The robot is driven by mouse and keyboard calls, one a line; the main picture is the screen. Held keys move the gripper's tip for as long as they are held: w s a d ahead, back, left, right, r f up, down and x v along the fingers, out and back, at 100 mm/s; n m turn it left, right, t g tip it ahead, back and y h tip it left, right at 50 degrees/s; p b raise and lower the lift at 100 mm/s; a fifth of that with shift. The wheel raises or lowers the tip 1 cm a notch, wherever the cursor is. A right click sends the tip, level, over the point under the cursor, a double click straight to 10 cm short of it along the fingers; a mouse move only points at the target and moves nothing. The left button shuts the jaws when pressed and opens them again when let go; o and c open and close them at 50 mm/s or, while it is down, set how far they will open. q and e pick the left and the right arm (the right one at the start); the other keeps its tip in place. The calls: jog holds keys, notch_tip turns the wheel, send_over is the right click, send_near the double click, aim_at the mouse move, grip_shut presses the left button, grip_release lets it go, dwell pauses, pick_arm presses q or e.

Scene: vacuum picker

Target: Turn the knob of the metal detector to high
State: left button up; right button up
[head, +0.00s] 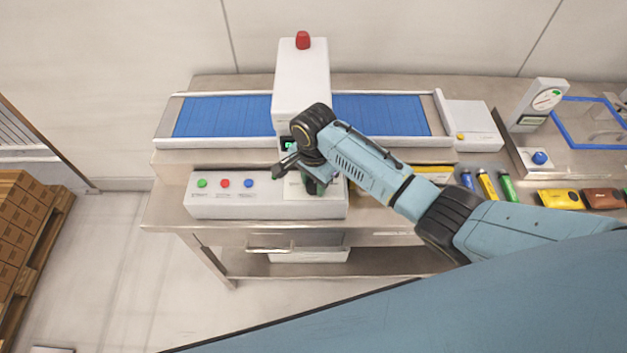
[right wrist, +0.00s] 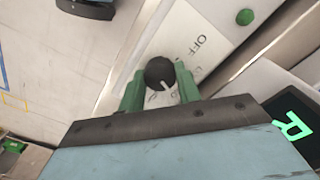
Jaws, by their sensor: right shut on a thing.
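The metal detector (head: 300,75) is a white arch over a blue conveyor belt, with a red lamp on top. Its control box (head: 225,206) stands in front of the belt. My right gripper (head: 316,184) is over the right part of this box and hides the knob in the head view. In the right wrist view the round black knob (right wrist: 159,72) sits between the green fingers of my right gripper (right wrist: 158,80), shut on it. A white pointer line on the knob points down toward the gripper. An "OFF" label is beside it; other lettering is partly covered. My left gripper is out of view.
The control box has a green button (head: 202,183), a red button (head: 225,183) and a blue button (head: 248,183). Several coloured items, including a yellow pack (head: 560,199), lie on the bench at right. A blue-rimmed tray (head: 570,145) is behind them. Stacked boxes (head: 22,225) stand at far left.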

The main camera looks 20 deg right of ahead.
aim_at(314, 184)
jog(key=shift+w+d, duration=0.1)
jog(key=o, duration=1)
jog(key=shift+c, duration=0.2)
notch_tip(314, 184, up, 14)
jog(key=shift+f, duration=0.25)
